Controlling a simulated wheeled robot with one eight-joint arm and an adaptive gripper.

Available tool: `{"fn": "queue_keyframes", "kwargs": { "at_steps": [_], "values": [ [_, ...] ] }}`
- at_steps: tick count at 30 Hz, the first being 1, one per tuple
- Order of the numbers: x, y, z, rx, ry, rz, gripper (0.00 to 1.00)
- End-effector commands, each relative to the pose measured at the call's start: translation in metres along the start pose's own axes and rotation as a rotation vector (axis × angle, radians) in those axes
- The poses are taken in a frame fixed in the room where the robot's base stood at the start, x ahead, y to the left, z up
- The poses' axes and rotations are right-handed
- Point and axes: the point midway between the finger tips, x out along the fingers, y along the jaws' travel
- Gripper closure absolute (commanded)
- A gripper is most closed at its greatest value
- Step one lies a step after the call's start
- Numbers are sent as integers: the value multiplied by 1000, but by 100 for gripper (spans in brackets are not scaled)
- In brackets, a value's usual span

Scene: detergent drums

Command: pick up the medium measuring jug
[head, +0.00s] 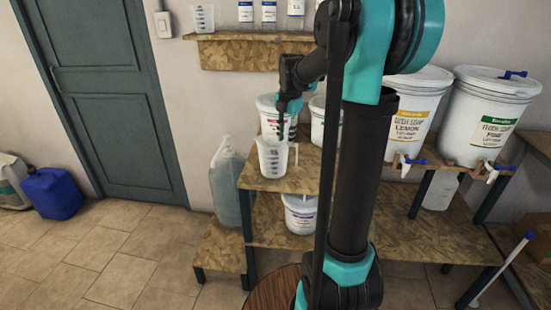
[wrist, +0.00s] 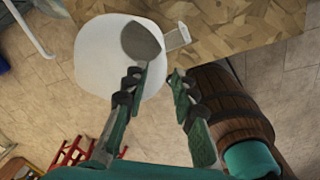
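A translucent white measuring jug (head: 271,160) with printed marks stands upright at the front left of the middle wooden shelf, its handle to the right. In the wrist view the jug (wrist: 95,62) shows from above, with a grey round area inside and its handle at the upper right. My gripper (head: 283,136) points down just above the jug's rim. In the wrist view my gripper (wrist: 157,76) is open with nothing between its fingers. Its left finger overlaps the jug's opening, and its right finger lies beyond the rim. I cannot tell whether a fingertip touches the jug.
A smaller-looking jug (head: 203,18) stands on the upper shelf (head: 240,52) with several bottles. A red-labelled bucket (head: 266,105) is close behind the jug. Large soap drums (head: 486,115) stand at the right. A wooden barrel (wrist: 225,92) is near my arm.

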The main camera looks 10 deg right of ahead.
Motion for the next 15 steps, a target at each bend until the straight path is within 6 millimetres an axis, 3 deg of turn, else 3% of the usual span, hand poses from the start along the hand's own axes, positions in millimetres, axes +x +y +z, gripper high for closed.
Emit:
{"fn": "queue_keyframes", "kwargs": {
  "at_steps": [8, 15],
  "values": [
    [20, -1, 0, 1, 0, 0, 73],
    [53, -4, 0, 1, 0, 0, 73]
  ]
}}
